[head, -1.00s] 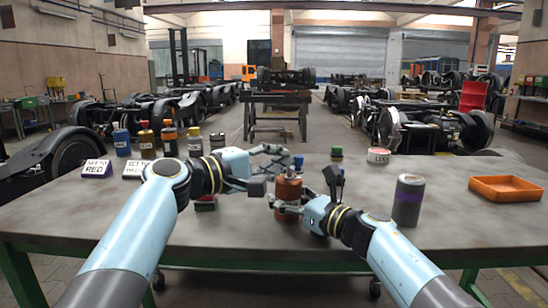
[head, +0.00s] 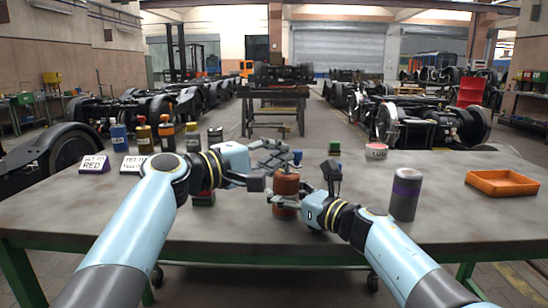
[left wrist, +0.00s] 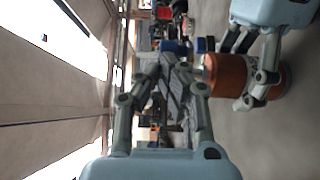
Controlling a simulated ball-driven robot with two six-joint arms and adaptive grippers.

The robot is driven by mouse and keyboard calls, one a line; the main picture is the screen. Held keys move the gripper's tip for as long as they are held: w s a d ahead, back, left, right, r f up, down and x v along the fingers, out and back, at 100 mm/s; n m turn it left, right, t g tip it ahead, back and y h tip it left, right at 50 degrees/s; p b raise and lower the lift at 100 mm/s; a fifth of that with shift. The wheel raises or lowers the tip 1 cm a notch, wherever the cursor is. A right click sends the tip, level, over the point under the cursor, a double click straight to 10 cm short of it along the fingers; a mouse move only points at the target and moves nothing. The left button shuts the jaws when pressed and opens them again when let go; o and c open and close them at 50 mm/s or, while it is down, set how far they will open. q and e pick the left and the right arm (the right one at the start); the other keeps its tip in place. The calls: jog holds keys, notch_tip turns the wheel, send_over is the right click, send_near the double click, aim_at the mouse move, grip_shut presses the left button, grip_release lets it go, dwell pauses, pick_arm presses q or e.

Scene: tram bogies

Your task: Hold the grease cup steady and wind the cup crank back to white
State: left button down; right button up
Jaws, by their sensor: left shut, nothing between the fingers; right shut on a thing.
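The grease cup (head: 286,186) is a copper-brown cylinder standing upright near the middle of the table. My right gripper (head: 285,205) is shut around its lower part from the right; the cup also shows in the left wrist view (left wrist: 228,75), with the right gripper's fingers (left wrist: 264,78) across it. My left gripper (head: 277,160) is shut and empty, just above and left of the cup; its closed fingers (left wrist: 177,85) show in the left wrist view, apart from the cup. A blue knob (head: 297,157) shows behind the cup's top; I cannot tell if it belongs to the crank.
An orange tray (head: 503,190) lies at far right. A red-and-white tin (head: 376,151) stands at the back.

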pick_arm(q)
jog(key=s+a, duration=0.2)
jog(key=s, duration=0.6)
jog(key=shift+s+a, duration=0.2)
jog(key=shift+a, duration=0.05)
jog(key=c, duration=1.9)
grip_release()
jog(key=shift+s, duration=0.3)
jog(key=shift+o, duration=1.3)
jog(key=shift+s+n, duration=0.1)
jog(key=shift+n, duration=0.2)
jog(key=shift+o, duration=1)
jog(key=shift+s+d+f+n, duration=0.1)
jog(key=shift+d+n, duration=0.05)
jog(key=shift+n, duration=0.35)
jog(key=shift+o, duration=1.3)
jog(key=n, duration=0.1)
jog(key=f+n+g, duration=0.1)
jog(key=d+f+n+h, duration=0.1)
jog(key=n, duration=0.1)
jog(key=shift+s+g, duration=0.3)
jog(key=n+g+h, duration=0.2)
jog(key=n+g, duration=0.1)
jog(key=n, duration=0.6)
send_near(296, 150)
jog(key=x, duration=0.9)
jog(key=shift+d+f, duration=0.15)
jog(key=shift+f, duration=0.15)
jog(key=shift+w+d, duration=0.1)
jog(key=shift+d, duration=0.25)
